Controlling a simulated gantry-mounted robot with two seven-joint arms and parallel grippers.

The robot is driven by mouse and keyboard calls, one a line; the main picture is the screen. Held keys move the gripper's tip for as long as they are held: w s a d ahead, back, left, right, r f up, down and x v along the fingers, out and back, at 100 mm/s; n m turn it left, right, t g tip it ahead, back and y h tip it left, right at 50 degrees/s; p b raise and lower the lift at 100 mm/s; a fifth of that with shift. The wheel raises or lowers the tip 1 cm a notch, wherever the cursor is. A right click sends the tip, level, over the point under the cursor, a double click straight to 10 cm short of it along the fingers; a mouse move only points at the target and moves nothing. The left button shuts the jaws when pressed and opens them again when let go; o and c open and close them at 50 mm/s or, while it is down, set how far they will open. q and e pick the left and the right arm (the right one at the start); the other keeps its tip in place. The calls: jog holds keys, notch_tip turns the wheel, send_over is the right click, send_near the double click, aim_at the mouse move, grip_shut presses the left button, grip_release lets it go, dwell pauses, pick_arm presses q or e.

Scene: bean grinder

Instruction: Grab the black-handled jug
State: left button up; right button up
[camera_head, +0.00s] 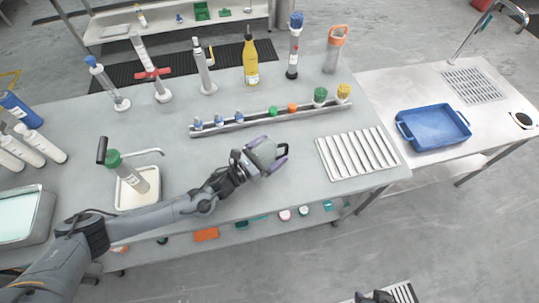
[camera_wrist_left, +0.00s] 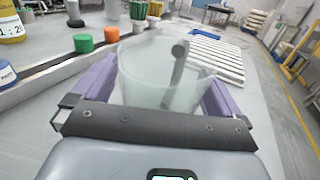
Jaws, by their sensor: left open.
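The jug (camera_head: 264,153) is translucent grey and stands on the grey table, left of the slatted white rack. Its black handle (camera_head: 284,149) points right, away from my wrist. My left gripper (camera_head: 269,153) is open, its purple fingers on either side of the jug. In the left wrist view the clear jug (camera_wrist_left: 150,75) is between the two fingers, with the dark handle (camera_wrist_left: 178,62) on its far side. I cannot tell whether the fingers touch its wall. A dark part at the bottom edge of the head view may be my right gripper (camera_head: 375,297); its fingers are unclear.
A rail rack (camera_head: 270,118) with several coloured caps lies behind the jug. A slatted white rack (camera_head: 357,153) is to its right. A yellow bottle (camera_head: 250,60) and tall tools stand at the back. A blue tray (camera_head: 433,127) sits on the right table.

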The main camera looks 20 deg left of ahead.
pick_arm(q)
jog(key=c, duration=1)
jog(key=shift+o, duration=0.2)
